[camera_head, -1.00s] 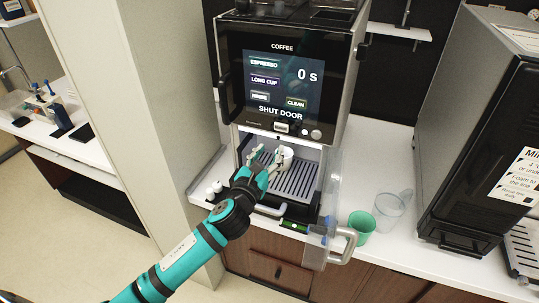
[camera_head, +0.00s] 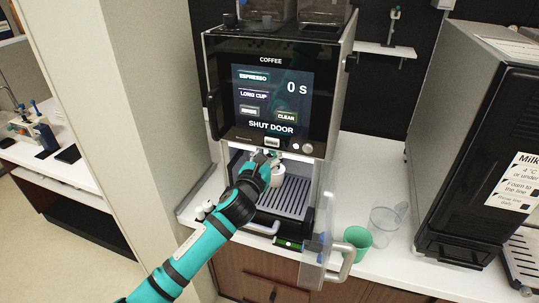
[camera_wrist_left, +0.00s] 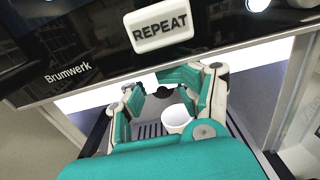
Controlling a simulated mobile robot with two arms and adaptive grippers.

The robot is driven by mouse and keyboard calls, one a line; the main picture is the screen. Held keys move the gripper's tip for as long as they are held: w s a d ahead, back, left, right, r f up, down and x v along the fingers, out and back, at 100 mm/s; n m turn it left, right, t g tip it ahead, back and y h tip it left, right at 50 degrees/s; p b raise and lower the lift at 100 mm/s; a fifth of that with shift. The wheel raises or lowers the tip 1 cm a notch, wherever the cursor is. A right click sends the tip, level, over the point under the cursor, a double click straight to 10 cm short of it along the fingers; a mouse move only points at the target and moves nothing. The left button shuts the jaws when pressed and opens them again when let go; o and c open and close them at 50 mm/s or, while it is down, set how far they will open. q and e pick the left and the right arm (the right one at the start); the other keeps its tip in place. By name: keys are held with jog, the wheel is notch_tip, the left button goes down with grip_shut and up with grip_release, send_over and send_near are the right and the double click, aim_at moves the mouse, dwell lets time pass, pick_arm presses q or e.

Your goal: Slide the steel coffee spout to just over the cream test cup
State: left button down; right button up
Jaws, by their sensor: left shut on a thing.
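The cream test cup (camera_head: 277,177) stands upright on the slatted drip tray (camera_head: 292,197) inside the coffee machine. It also shows in the left wrist view (camera_wrist_left: 176,119), below and between my fingers. My left gripper (camera_head: 269,157) is inside the bay, above the cup and under the machine's front panel. It is shut on the steel coffee spout, which the fingers and hand mostly hide, so I cannot tell exactly how it lines up with the cup. My right gripper is in neither view.
The machine's clear door (camera_head: 318,235) stands open at the right with its handle outward. The screen (camera_head: 271,97) reads SHUT DOOR and 0 s. A green cup (camera_head: 357,242) and a clear jug (camera_head: 384,226) stand right of the door. A black milk unit (camera_head: 480,150) is farther right.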

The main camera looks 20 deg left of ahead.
pick_arm(q)
jog(key=shift+f+b, duration=1.7)
jog(key=shift+f, duration=0.95)
jog(key=c, duration=0.7)
grip_release()
jog(key=shift+r, duration=0.2)
jog(key=shift+s, duration=0.15)
